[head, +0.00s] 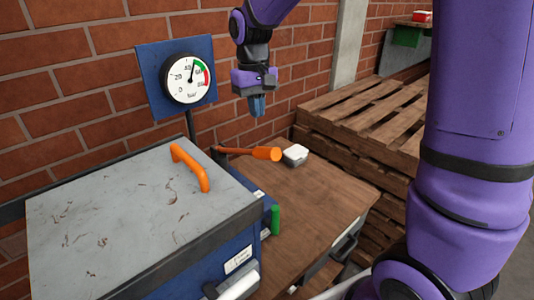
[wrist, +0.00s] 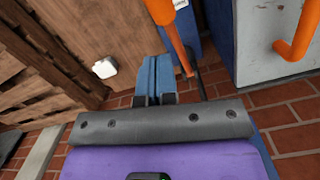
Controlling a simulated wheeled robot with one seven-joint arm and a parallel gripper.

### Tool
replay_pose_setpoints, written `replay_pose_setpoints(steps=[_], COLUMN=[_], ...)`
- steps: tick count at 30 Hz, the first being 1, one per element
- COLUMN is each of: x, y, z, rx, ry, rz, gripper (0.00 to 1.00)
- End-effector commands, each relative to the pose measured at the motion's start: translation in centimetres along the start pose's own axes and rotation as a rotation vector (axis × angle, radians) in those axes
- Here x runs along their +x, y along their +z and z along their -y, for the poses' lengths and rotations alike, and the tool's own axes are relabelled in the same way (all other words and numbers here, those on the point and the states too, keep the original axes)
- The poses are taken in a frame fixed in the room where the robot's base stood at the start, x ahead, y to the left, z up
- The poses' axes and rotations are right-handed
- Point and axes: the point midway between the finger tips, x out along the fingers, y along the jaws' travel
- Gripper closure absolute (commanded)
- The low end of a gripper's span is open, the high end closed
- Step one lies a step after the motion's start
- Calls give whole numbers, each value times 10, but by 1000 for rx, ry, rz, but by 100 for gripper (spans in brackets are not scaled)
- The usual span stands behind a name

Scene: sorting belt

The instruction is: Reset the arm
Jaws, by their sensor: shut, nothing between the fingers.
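My gripper (head: 257,105) hangs in the air above the back of the wooden table, in front of the brick wall. Its blue fingers are shut with nothing between them and point down. In the wrist view the fingers (wrist: 155,82) are pressed together over the table's back edge area. My purple arm reaches in from the right of the head view and arches over to the gripper.
Below lie an orange-handled tool (head: 262,153) and a small white block (head: 295,155) on the wooden table (head: 310,205). A grey-lidded blue box (head: 130,215) with an orange handle stands left. A gauge (head: 187,78) is behind it; wooden pallets (head: 370,120) are right.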

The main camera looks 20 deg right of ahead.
Motion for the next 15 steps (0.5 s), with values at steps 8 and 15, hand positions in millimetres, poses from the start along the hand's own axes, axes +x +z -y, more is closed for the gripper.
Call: replay_pose_setpoints(steps=[8,15], x=[0,-19], y=[0,23], z=[0,-7], rx=[0,9], ry=[0,-2], rz=[0,-52], gripper=[100,100])
